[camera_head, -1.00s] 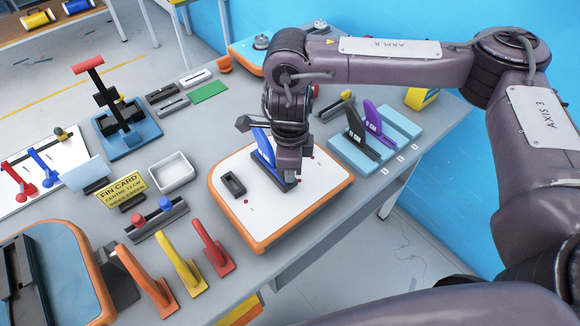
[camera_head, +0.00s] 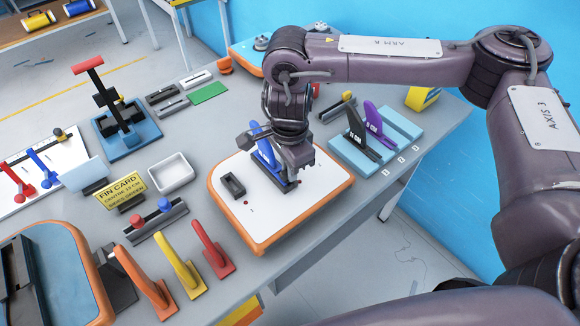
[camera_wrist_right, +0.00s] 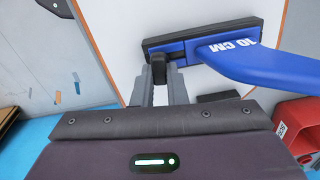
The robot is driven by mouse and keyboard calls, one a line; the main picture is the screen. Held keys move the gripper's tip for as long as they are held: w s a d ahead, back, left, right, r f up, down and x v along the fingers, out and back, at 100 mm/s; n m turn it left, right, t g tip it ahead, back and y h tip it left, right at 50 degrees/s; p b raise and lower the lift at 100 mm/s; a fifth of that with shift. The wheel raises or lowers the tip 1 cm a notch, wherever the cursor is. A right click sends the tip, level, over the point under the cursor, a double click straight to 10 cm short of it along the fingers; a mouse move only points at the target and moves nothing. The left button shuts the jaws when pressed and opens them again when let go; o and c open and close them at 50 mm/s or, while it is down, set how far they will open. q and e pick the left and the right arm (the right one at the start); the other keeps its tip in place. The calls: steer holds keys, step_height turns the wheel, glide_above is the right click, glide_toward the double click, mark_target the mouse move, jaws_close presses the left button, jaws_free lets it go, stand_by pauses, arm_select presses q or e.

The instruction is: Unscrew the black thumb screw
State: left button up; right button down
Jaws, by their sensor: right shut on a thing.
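The blue fin marked 10 CM (camera_head: 264,150) stands in a black fin box on the white, orange-edged board (camera_head: 228,213). In the right wrist view the blue fin (camera_wrist_right: 245,62) runs to the right out of the black box (camera_wrist_right: 205,38). The black thumb screw (camera_wrist_right: 159,68) is at the near left end of that box, between the fingertips. My right gripper (camera_wrist_right: 160,80) is shut on the thumb screw; it also shows in the head view (camera_head: 292,176), low over the board. The head view hides the screw behind the gripper. My left gripper is out of view.
A second, empty black fin box (camera_head: 233,186) is on the board. A white tray (camera_head: 171,172), a yellow fin card (camera_head: 120,193) and red, yellow and orange fins (camera_head: 212,250) stand to the left. A light-blue rack (camera_head: 352,154) with black and purple fins is right.

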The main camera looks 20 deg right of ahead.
steer(key=shift+s+f, duration=0.15)
steer(key=shift+f, duration=0.05)
steer(key=n, duration=0.2)
steer(key=shift+n, duration=0.7)
